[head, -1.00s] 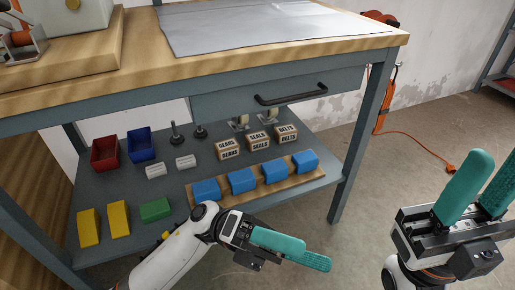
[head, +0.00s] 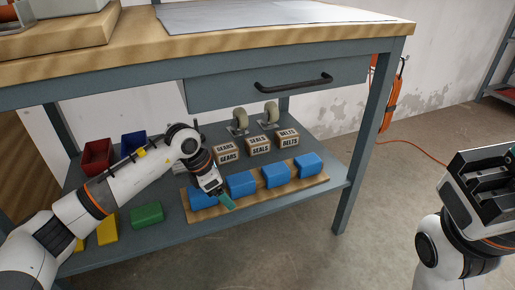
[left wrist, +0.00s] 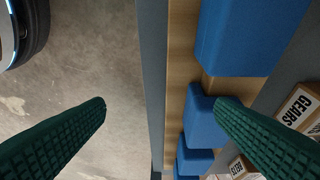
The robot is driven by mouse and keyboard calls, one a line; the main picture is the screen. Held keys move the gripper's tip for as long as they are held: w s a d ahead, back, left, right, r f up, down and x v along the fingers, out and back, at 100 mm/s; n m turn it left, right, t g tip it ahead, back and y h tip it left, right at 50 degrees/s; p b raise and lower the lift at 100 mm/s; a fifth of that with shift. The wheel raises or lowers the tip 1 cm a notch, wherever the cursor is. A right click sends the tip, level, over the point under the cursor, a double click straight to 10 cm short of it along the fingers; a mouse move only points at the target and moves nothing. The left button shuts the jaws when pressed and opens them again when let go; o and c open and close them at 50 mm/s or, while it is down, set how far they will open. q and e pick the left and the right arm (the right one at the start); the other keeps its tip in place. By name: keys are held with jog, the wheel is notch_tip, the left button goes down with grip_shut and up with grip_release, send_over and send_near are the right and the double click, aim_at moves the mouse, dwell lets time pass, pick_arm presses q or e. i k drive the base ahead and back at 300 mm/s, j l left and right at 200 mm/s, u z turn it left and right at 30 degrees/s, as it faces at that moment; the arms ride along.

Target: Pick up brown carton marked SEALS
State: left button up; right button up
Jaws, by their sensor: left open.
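The brown carton marked SEALS (head: 259,145) stands on the lower shelf (head: 168,232), in the middle of a row in the head view. The GEARS carton (head: 226,151) is left of it and the BELTS carton (head: 287,140) right of it. My left gripper (head: 229,203) is over the front row of blue blocks, short of the cartons. In the left wrist view it (left wrist: 161,103) is open and empty, with the GEARS carton (left wrist: 299,107) at the right edge and another carton (left wrist: 240,168) below, its label unclear.
Several blue blocks (head: 277,176) sit on a wooden board (head: 258,197) in front of the cartons. Two casters (head: 239,121) stand behind them. The drawer (head: 215,92) and benchtop overhang the shelf. Red (head: 97,157) and blue bins and yellow and green blocks (head: 147,212) are left.

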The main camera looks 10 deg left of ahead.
aim_at(260, 144)
jog(key=i, duration=1)
